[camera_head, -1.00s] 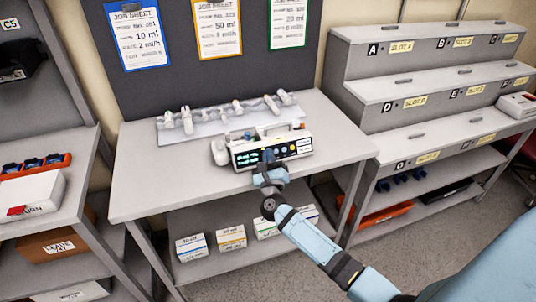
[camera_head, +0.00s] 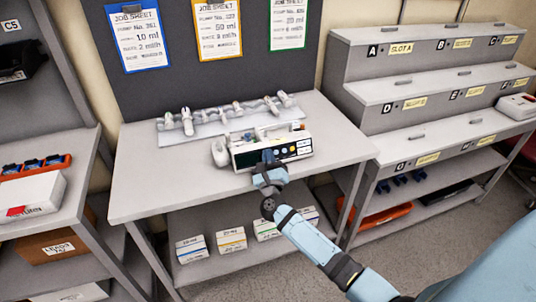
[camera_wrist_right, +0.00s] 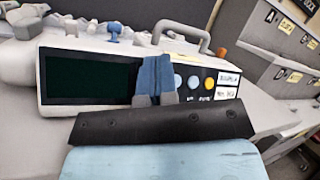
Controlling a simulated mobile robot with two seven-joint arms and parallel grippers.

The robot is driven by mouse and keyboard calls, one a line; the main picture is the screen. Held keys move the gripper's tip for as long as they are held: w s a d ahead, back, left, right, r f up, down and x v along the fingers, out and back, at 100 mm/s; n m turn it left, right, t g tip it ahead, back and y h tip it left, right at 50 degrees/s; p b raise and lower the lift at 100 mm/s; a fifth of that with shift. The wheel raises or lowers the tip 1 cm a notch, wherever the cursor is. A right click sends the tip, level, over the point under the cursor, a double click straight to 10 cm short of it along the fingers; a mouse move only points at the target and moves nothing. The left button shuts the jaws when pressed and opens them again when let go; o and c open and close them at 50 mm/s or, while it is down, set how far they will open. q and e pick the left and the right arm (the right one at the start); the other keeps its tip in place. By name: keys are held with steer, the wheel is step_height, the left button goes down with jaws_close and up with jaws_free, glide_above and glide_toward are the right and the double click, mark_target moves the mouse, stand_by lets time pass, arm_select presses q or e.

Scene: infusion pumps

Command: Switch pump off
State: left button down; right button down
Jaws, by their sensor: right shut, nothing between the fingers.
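The infusion pump (camera_head: 240,155) is a white box with a dark front screen, standing on the grey table (camera_head: 140,185). In the right wrist view the pump's screen (camera_wrist_right: 85,78) is dark and blank. Round buttons (camera_wrist_right: 193,82), including white and yellow ones, and labels sit right of the screen. My right gripper (camera_head: 268,157) is shut and empty at the pump's front. In the right wrist view its blue fingers (camera_wrist_right: 155,78) are close in front of the panel, just right of the screen, hiding part of it. I cannot tell whether they touch it. My left gripper is not in view.
A rack of syringes (camera_head: 230,118) lies behind the pump. Job sheets (camera_head: 140,35) hang on the board above. A stepped shelf with lettered slots (camera_head: 420,95) stands at the right, and a shelf with a white box (camera_head: 30,193) at the left. The table's left front is clear.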

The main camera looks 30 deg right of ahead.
steer(key=shift+s+f, duration=0.15)
steer(key=shift+f, duration=0.15)
steer(key=shift+s+a+f, duration=0.1)
steer(key=shift+s, duration=0.25)
steer(key=shift+r, duration=0.2)
steer(key=shift+s+r+p, duration=0.15)
steer(key=shift+s+p, duration=0.1)
steer(key=shift+p, duration=0.1)
steer(key=s, duration=0.1)
steer(key=s+r+p, duration=0.1)
steer(key=s+a+r+p, duration=0.1)
steer(key=s, duration=0.1)
